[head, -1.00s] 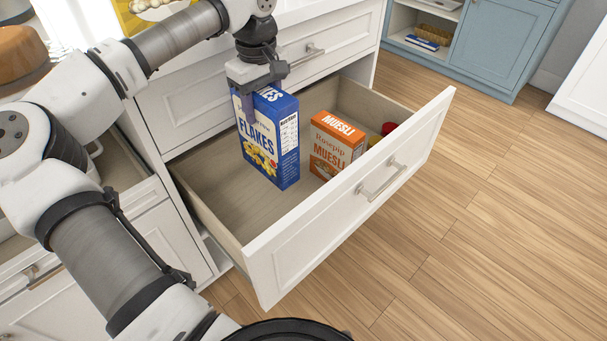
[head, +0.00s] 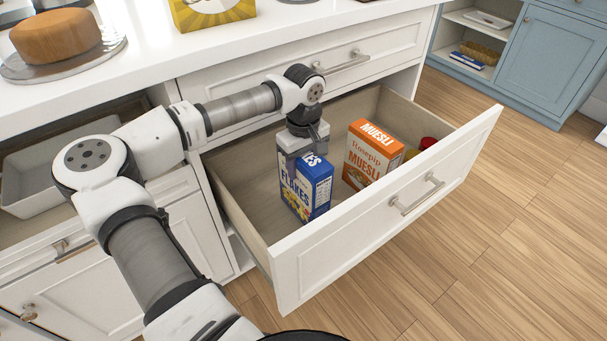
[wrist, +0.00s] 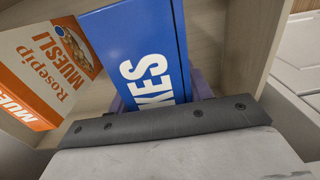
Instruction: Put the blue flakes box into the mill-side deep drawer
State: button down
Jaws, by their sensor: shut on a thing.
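The blue flakes box (head: 306,187) is upright inside the open deep drawer (head: 385,220), in its left half. My gripper (head: 302,150) is above it and shut on its top end. In the wrist view the blue box (wrist: 140,50) runs away from my gripper (wrist: 160,95), between the purple finger pads. The box's bottom is partly hidden by the drawer front, so I cannot tell whether it touches the drawer floor.
An orange muesli box (head: 372,153) stands in the drawer to the right of the flakes box, with a red-topped item (head: 428,143) beyond it. The closed upper drawer (head: 330,65) and white counter (head: 150,60) are behind. Another open drawer with a white bin (head: 60,165) is at left.

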jog(key=shift+f, duration=1.75)
jog(key=shift+f+b, duration=0.2)
jog(key=shift+b, duration=0.15)
jog(key=c, duration=0.6)
grip_release()
jog(key=shift+r, duration=0.15)
notch_tip(320, 180, up, 12)
jog(key=shift+f+p, duration=0.1)
jog(key=shift+p, duration=0.85)
